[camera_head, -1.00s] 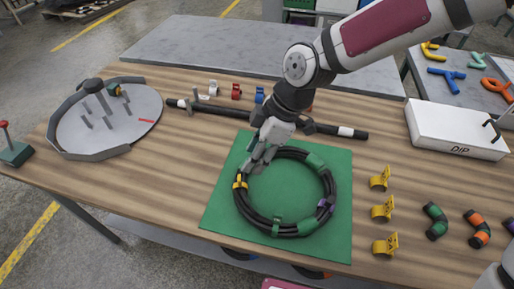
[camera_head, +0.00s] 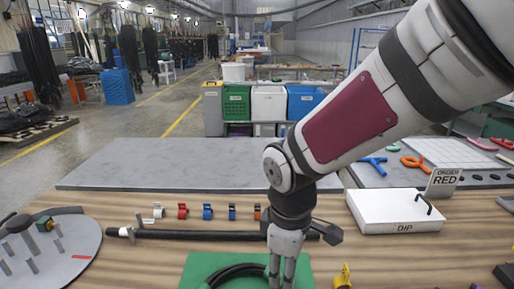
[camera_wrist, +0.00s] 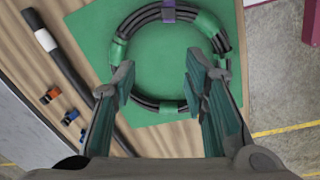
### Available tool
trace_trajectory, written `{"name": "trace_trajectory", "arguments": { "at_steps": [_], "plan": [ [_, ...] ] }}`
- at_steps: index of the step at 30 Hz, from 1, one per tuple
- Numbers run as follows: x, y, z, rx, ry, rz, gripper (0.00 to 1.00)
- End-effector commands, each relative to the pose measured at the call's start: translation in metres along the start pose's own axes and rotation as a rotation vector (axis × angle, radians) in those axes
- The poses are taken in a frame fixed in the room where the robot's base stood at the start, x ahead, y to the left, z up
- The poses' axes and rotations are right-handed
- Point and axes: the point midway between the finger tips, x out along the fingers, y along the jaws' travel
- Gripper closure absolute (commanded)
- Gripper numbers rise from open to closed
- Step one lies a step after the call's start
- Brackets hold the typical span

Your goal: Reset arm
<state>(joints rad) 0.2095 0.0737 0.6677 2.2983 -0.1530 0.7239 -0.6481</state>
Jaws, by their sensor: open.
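My gripper (camera_head: 284,268) hangs over the far part of the green mat (camera_head: 203,266) in the head view. In the wrist view my gripper (camera_wrist: 163,92) is open, its two fingers apart with nothing between their tips. A coil of black hose (camera_head: 236,272) lies on the mat; only its far arc shows in the head view. The wrist view shows more of the coil (camera_wrist: 150,101), with green bands and a purple clip (camera_wrist: 168,12). The fingers hide parts of its near side, and I cannot tell how high they are above it.
A black straight hose (camera_head: 200,234) lies behind the mat, with several coloured clips (camera_head: 207,211) beyond it. A white DIP box (camera_head: 394,211) stands at right, a round grey fixture (camera_head: 60,250) at left. A yellow clip (camera_head: 343,277) stands right of the mat.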

Motion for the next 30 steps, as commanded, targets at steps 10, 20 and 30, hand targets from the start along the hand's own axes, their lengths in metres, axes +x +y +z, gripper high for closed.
{"name": "trace_trajectory", "arguments": {
  "at_steps": [10,20,30],
  "plan": [
    [-0.078,-0.007,0.098,0.584,0.000,0.177,0.60],
    [-0.122,-0.049,0.161,1.073,0.180,0.192,0.60],
    [-0.128,-0.065,0.175,1.215,0.255,0.157,0.60]
  ]
}}
